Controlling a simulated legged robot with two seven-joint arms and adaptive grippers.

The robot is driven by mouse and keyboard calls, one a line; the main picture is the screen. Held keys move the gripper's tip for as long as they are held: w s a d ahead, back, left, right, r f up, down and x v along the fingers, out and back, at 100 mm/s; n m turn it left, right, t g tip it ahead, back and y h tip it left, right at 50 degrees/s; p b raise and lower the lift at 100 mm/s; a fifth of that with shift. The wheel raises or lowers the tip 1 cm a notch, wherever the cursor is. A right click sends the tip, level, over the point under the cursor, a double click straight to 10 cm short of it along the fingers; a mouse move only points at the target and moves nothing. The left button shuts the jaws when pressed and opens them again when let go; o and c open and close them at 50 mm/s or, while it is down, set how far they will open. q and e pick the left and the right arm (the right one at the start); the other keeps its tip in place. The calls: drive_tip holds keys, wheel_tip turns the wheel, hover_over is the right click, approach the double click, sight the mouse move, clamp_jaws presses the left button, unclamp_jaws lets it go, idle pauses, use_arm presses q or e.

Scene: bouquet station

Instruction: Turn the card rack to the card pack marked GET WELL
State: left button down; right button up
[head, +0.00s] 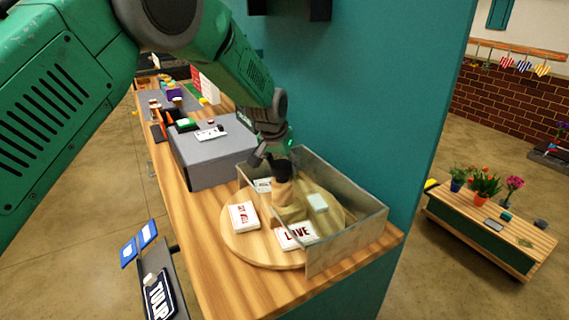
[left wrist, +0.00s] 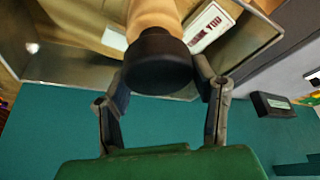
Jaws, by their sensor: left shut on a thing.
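The card rack is a round wooden turntable (head: 258,255) with a wooden post (head: 283,195) and black knob (head: 283,171) at its middle. My left gripper (head: 272,160) is shut on the black knob; the left wrist view shows its fingers on both sides of the knob (left wrist: 158,62). A pack marked LOVE (head: 297,236) lies at the front. A pack with red lettering on two lines, too small to read surely (head: 243,216), lies at the left. A THANK YOU pack (left wrist: 210,27) shows in the wrist view. A pale pack (head: 318,202) lies at the right. My right gripper is out of view.
A clear-sided guard (head: 345,238) stands around the back and right of the turntable, close to the gripper. A grey box (head: 205,160) stands on the wooden counter (head: 200,220) to the left. A teal wall (head: 370,100) rises behind. A TULIP sign (head: 160,298) is below left.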

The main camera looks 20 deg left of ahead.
use_arm(q)
drive_tip(key=shift+s+f+n+y, duration=0.35)
drive_tip(key=shift+f+n, duration=0.1)
drive_tip(key=shift+n, duration=0.25)
drive_tip(key=c, duration=0.6)
unclamp_jaws()
drive_tip(key=shift+r, duration=0.55)
drive_tip(key=v, duration=1.1)
drive_tip(key=shift+r, duration=0.15)
